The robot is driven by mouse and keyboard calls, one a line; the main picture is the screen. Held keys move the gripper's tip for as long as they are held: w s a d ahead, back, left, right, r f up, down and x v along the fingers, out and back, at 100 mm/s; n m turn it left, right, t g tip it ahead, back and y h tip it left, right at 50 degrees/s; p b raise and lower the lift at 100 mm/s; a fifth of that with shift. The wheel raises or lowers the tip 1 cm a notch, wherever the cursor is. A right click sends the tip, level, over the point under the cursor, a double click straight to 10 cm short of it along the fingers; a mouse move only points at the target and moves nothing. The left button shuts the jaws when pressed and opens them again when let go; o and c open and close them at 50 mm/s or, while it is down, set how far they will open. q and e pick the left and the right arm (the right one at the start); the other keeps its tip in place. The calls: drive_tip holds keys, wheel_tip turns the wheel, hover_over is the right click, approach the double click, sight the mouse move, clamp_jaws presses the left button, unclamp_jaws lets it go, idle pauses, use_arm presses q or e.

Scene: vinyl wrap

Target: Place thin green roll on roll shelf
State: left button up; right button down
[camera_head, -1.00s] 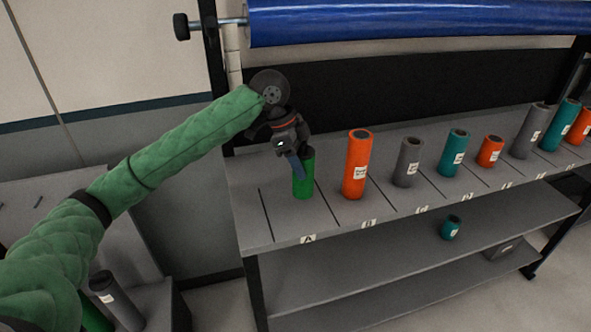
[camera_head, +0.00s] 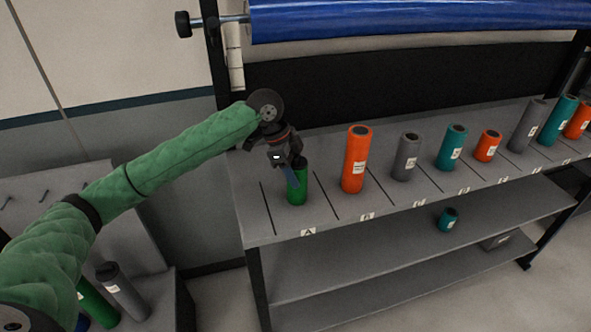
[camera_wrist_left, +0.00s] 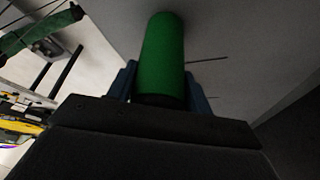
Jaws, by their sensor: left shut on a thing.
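The thin green roll (camera_head: 297,189) stands upright in the slot marked A at the left end of the roll shelf (camera_head: 262,228). Its base appears to be on or just above the shelf surface; I cannot tell which. My left gripper (camera_head: 291,171) is shut on the roll near its top. In the left wrist view the green roll (camera_wrist_left: 163,55) sits between the two blue fingers of the gripper (camera_wrist_left: 165,88). My right gripper is not in view.
An orange roll (camera_head: 356,160) stands in the slot to the right, then a grey roll (camera_head: 406,158), a teal roll (camera_head: 452,149) and several more. A small teal roll (camera_head: 448,219) is on the lower shelf. A blue vinyl roll (camera_head: 420,18) hangs above.

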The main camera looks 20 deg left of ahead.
use_arm(q)
drive_tip(key=o, duration=1.1)
drive_tip(key=shift+c, duration=0.2)
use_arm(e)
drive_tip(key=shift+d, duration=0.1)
use_arm(q)
drive_tip(key=shift+r, duration=0.15)
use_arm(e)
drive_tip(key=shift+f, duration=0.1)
use_arm(q)
drive_tip(key=shift+a+r+b, duration=0.2)
drive_tip(key=shift+r+b, duration=0.05)
drive_tip(key=shift+b, duration=0.1)
drive_tip(key=b+v, duration=0.2)
drive_tip(key=v, duration=0.2)
drive_tip(key=b+v, duration=0.2)
drive_tip(key=v, duration=0.5)
drive_tip(key=shift+r, duration=0.2)
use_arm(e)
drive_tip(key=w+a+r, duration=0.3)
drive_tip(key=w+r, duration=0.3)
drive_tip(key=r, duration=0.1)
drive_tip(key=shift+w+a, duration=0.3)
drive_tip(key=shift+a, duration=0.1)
